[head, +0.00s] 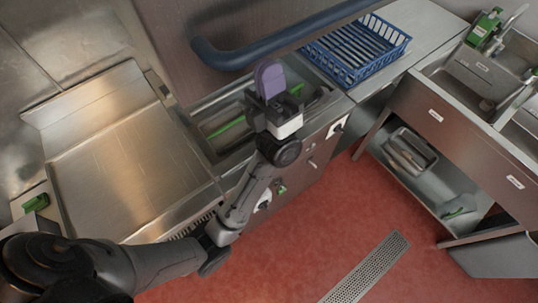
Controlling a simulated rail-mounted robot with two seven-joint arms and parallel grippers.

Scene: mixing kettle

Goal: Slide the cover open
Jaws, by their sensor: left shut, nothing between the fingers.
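A grey-brown upright panel (165,50), which looks like the cover, stands at the top of the head view. A thick blue bar handle (300,38) runs slantwise across its front. Below it a long recess (215,122) with a green strip shows, partly hidden by my left gripper. How far the cover is open I cannot tell. My left gripper (270,80) is shut and empty, its purple end just below the handle in the picture. Whether it touches the handle I cannot tell. My right gripper is out of view.
A bare metal worktop (112,165) lies to the left. A blue wire-like rack (342,62) stands on the counter to the right. A sink unit (470,75) with a lower shelf is at the far right. The red floor (330,220) with a drain grate (368,268) is clear.

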